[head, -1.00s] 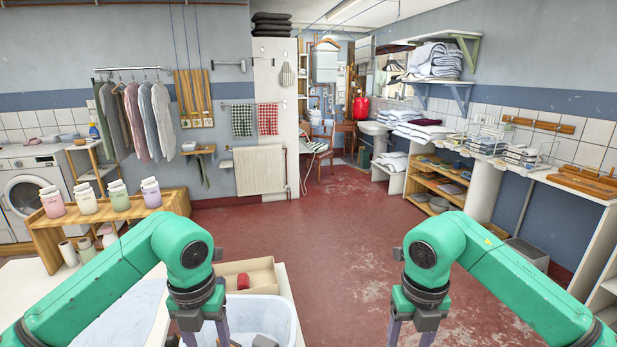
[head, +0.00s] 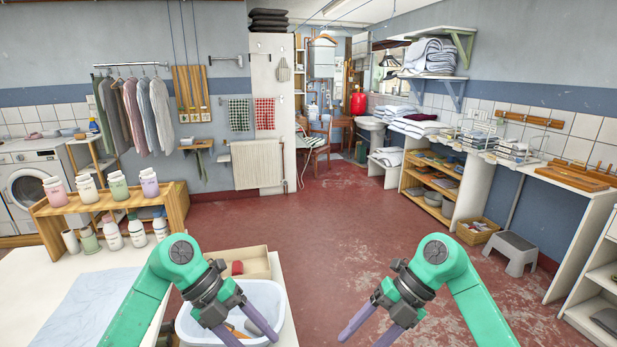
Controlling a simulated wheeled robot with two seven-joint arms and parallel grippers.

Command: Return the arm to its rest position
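My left arm comes in from the lower left, bent at the elbow. Its gripper (head: 257,341) points down and to the right, with its two purple fingers apart and nothing seen between them. In the picture it overlaps the white tub (head: 187,325) on the table; I cannot tell its height above the tub. My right arm comes in from the lower right. Its gripper (head: 360,340) points down and to the left over the red floor, with its fingers apart and empty. The fingertips of both grippers are close to the bottom edge of the picture.
A pale table (head: 40,290) with a light blue cloth (head: 85,305) lies at the lower left. A cardboard box (head: 255,262) holding a red item stands behind the tub. A wooden shelf (head: 175,205) carries several bottles. A grey step stool (head: 510,250) stands at right. The middle floor (head: 340,225) is clear.

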